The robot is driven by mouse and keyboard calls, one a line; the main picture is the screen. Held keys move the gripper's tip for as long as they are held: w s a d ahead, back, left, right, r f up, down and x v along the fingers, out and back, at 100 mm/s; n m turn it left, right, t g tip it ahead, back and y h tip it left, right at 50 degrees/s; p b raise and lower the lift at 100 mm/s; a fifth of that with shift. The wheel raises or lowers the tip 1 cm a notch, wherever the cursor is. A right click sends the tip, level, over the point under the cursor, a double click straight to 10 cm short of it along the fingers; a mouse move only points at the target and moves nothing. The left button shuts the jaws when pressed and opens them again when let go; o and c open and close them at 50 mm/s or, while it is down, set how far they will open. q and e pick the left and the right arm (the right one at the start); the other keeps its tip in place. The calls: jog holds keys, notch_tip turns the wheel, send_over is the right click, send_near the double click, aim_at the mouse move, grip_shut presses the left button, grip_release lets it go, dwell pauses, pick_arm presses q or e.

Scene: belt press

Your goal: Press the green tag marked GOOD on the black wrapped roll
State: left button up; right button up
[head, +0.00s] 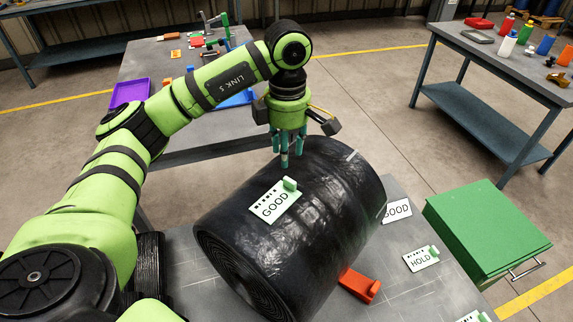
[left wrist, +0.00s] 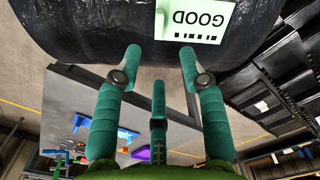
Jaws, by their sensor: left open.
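The black wrapped roll (head: 300,225) lies on its side on the grey table in the head view. A pale green tag marked GOOD (head: 272,203) with a green grip block (head: 290,184) lies on the roll's upper surface. In the left wrist view the GOOD tag (left wrist: 195,20) shows upside down at the top, on the roll (left wrist: 100,30). My left gripper (head: 284,162) points down just above the far side of the roll, beyond the tag. Its teal fingers (left wrist: 158,70) are apart with nothing between them. I cannot see my right gripper.
Another GOOD tag (head: 397,211), a HOLD tag (head: 421,259) and a red block (head: 359,285) are right of the roll. A green drawer box (head: 487,230) stands at the right. Behind is a table with a purple tray (head: 129,92); a side bench (head: 500,60) holds bottles.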

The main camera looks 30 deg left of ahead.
pick_arm(q)
notch_tip(320, 180, up, 3)
jog(key=shift+f, duration=0.1)
dwell(0.3)
notch_tip(320, 180, up, 7)
jog(key=p, duration=0.6)
dwell(0.7)
jog(key=w+r+p, duration=0.1)
jog(key=w+p, duration=0.1)
jog(key=w+r+p, duration=0.1)
jog(key=w+r, duration=0.1)
jog(key=shift+a+p, duration=0.15)
jog(key=shift+p, duration=0.25)
